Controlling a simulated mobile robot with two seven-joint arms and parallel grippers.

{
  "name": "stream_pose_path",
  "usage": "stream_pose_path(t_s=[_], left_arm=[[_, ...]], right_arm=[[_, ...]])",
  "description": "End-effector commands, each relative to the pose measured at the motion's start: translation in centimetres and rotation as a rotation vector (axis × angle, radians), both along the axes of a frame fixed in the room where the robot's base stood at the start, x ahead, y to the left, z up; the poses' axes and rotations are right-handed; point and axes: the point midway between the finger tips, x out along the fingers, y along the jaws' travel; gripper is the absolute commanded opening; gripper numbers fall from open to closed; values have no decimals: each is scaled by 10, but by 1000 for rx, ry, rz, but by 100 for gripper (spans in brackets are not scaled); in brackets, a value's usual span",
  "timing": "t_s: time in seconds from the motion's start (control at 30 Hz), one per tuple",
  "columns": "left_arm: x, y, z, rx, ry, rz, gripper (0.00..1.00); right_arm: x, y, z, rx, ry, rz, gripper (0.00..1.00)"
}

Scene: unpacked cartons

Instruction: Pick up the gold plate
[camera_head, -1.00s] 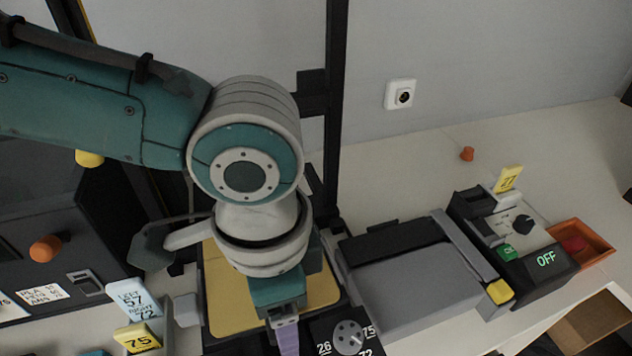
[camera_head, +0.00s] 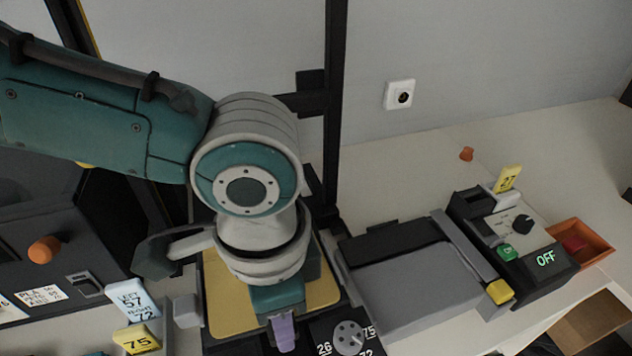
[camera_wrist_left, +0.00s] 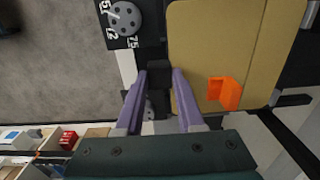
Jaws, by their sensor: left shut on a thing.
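The gold plate (camera_head: 220,310) is a flat yellow-gold sheet lying on the dark printer, partly hidden under my left arm in the head view. In the left wrist view the gold plate (camera_wrist_left: 210,45) fills the upper right, with an orange piece (camera_wrist_left: 226,92) on it. My left gripper (camera_head: 283,334) is at the plate's near edge. My right gripper is not in view.
A dial (camera_head: 348,338) sits close to the right of my gripper. A grey machine (camera_head: 420,285) and a black control box (camera_head: 515,245) stand further right, beside an orange tray (camera_head: 598,247). Label tags (camera_head: 133,302) stand at left.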

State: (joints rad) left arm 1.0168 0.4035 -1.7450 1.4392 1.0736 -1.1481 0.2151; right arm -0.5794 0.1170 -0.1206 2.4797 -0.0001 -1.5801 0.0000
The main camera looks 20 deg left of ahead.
Motion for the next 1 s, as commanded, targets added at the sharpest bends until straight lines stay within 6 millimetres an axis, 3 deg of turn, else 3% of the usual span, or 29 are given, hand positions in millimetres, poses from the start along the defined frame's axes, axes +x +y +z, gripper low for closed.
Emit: stream_pose_path(t_s=[0.57,0.67,1.0], left_arm=[[0,0,3,-1,-1,0,0],[1,-1,15,-3,-1,1,0],[1,0,83,-2,-4,-1,0]], right_arm=[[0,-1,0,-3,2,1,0],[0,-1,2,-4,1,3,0],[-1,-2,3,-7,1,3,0]])
